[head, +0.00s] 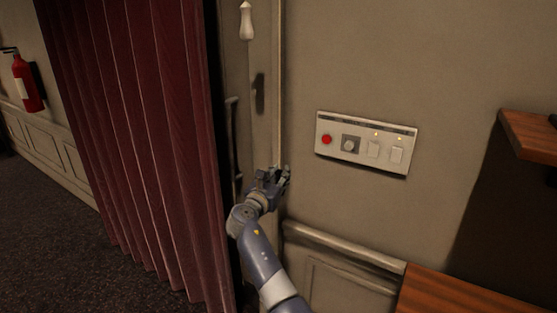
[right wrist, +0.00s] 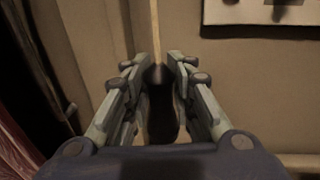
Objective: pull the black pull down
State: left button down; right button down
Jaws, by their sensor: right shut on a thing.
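The black pull (right wrist: 157,76) hangs on a light cord (right wrist: 154,35) and sits between the fingers of my right gripper in the right wrist view. My right gripper (head: 278,177) is shut on it, close to the wall; its fingertips (right wrist: 159,64) flank the pull in the right wrist view. In the head view the fingers hide the black pull, and its cord (head: 280,120) runs up the wall above them. A white pull (head: 246,22) hangs higher and to the left, apart from the gripper. My left gripper is not in view.
A wall panel (head: 365,168) with a red button, a knob and two switches is right of my gripper. A dark red curtain (head: 145,120) hangs to the left. A wooden shelf (head: 532,135) and a wooden surface (head: 470,292) stand at the right.

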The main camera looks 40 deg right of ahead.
notch_tip(320, 180, down, 5)
jog(key=shift+r+b, duration=0.1)
jog(key=shift+b, duration=0.65)
jog(key=shift+f, duration=0.45)
jog(key=c, duration=1.6)
grip_release()
jog(key=shift+o, duration=0.7)
jog(key=shift+r, duration=0.2)
jog(key=shift+s+a, duration=0.1)
jog(key=shift+a, duration=0.05)
jog(key=v, duration=1.2)
jog(key=shift+f, duration=0.15)
